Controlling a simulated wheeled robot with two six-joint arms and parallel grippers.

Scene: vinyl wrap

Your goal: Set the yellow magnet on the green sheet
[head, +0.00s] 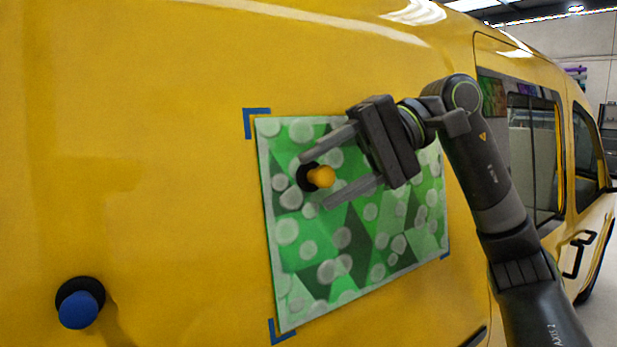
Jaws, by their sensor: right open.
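The green sheet (349,241), patterned with pale round spots, lies flat against the side of the yellow van. The yellow magnet (321,177), a yellow knob on a black round base, sits on the upper left part of the sheet. My right gripper (314,181) is open, with one finger above the yellow knob and one below it. The knob is between the fingertips, and I cannot tell whether either finger touches it. My left gripper is not in view.
A blue magnet (78,304) with a black base is on the van panel at the lower left. Blue tape marks (249,121) show at corners of the sheet. The van's window (533,155) and door handle (578,254) are at the right. The panel left of the sheet is mostly bare.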

